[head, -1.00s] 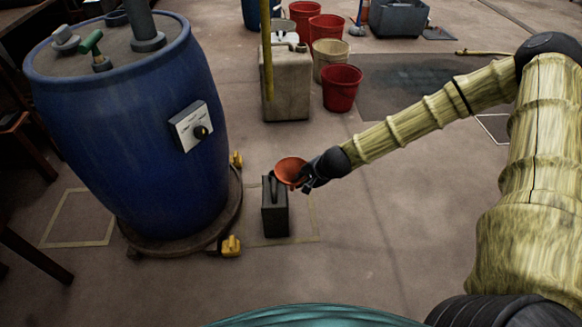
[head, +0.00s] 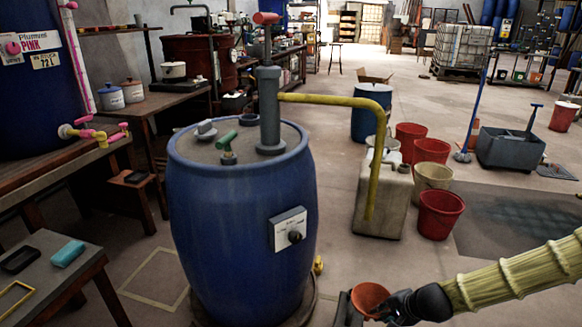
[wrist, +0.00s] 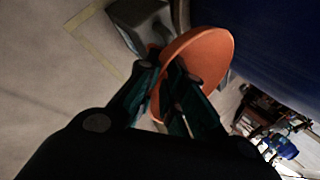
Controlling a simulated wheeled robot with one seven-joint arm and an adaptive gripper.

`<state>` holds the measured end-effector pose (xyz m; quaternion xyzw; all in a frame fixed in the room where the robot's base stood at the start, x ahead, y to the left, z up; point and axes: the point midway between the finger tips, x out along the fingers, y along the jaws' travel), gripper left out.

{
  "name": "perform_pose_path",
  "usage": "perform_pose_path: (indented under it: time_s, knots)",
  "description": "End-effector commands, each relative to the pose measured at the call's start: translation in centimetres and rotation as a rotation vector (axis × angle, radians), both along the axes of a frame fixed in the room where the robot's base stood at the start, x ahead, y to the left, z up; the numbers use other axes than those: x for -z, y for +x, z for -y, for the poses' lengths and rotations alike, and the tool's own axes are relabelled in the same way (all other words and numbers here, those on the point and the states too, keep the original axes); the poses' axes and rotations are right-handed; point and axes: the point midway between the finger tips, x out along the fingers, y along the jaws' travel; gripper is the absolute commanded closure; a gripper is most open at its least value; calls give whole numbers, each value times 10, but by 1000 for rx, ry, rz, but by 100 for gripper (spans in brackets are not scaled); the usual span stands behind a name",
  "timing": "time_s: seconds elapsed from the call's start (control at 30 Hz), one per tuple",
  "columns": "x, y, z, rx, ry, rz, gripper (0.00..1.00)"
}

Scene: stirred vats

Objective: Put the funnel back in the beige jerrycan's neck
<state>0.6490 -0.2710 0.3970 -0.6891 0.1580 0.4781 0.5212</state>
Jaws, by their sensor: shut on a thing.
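The orange funnel (head: 369,297) is at the bottom of the head view, and its bowl also shows in the wrist view (wrist: 207,52). My gripper (head: 388,307) is shut on the funnel's side; its fingers show in the wrist view (wrist: 166,92). The funnel is at the top of a dark grey can (head: 346,313); I cannot tell whether its spout is in that can or clear of it. The beige jerrycan (head: 394,208) stands on the floor farther back, behind a yellow pipe.
A blue vat (head: 235,240) stands left of the funnel. Its yellow pipe (head: 372,185) hangs down in front of the beige jerrycan. Red buckets (head: 440,215) and a beige bucket (head: 432,178) stand right of the jerrycan. The floor at the lower right is partly open.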

Motion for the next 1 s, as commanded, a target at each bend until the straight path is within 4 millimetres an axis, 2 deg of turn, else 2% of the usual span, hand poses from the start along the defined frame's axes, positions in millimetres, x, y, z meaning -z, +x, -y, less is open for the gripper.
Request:
perform_pose_path:
  time_s: [0.63,1.0]
  knots:
    - [-61,19,-61,-366,-4,4,100]
    - [-116,8,-95,-737,-1,2,100]
